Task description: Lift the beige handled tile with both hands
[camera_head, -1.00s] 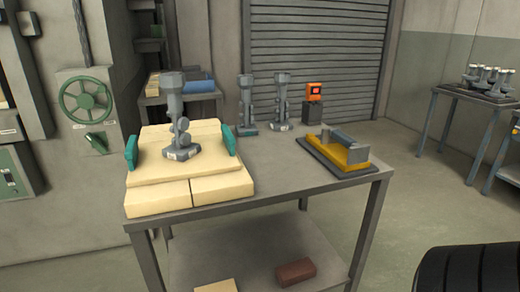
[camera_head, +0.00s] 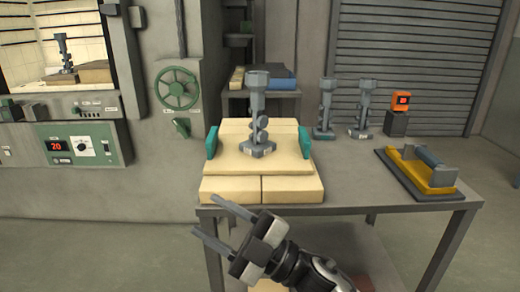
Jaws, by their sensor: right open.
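The beige tile (camera_head: 232,166) lies flat on beige blocks (camera_head: 230,189) at the left end of the table. It has a teal handle on its left side (camera_head: 212,142) and another on its right side (camera_head: 305,142). A grey metal casting (camera_head: 258,112) stands upright on the tile. My right gripper (camera_head: 212,222) is open and empty, in front of the table and below the tile, with its fingers pointing up and left. It is apart from the tile. My left gripper is not in view.
The grey table (camera_head: 365,180) also holds two more castings (camera_head: 326,112), an orange display (camera_head: 402,101) and a yellow-and-grey tool (camera_head: 422,172). An open furnace (camera_head: 60,62) with another casting inside is at the left. A green handwheel (camera_head: 177,89) is on the wall.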

